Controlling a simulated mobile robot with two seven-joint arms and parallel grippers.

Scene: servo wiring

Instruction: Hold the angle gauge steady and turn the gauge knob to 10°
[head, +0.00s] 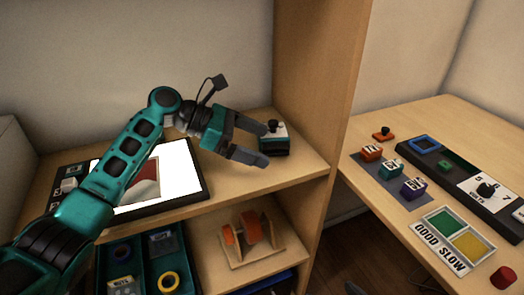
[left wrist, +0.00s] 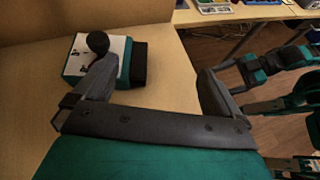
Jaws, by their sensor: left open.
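The angle gauge (head: 274,146) is a small teal and black box with a white face and a black knob, standing on the wooden shelf near its right end. In the left wrist view the gauge (left wrist: 112,58) is at the upper left, its black knob (left wrist: 98,42) standing up from the white face. My left gripper (head: 266,145) is open and empty, its fingers reaching toward the gauge. In the left wrist view one finger of my left gripper (left wrist: 160,68) partly covers the gauge. The pointer reading is too small to tell. My right arm parts show there at the right edge; its jaws are unclear.
A dark-framed screen (head: 205,180) lies on the shelf behind my left arm. A lower shelf holds a teal tray (head: 140,250) and a wooden stand (head: 262,262). An upright wooden panel (head: 315,70) stands right of the gauge. The right desk (head: 370,200) bears blocks and a dial panel.

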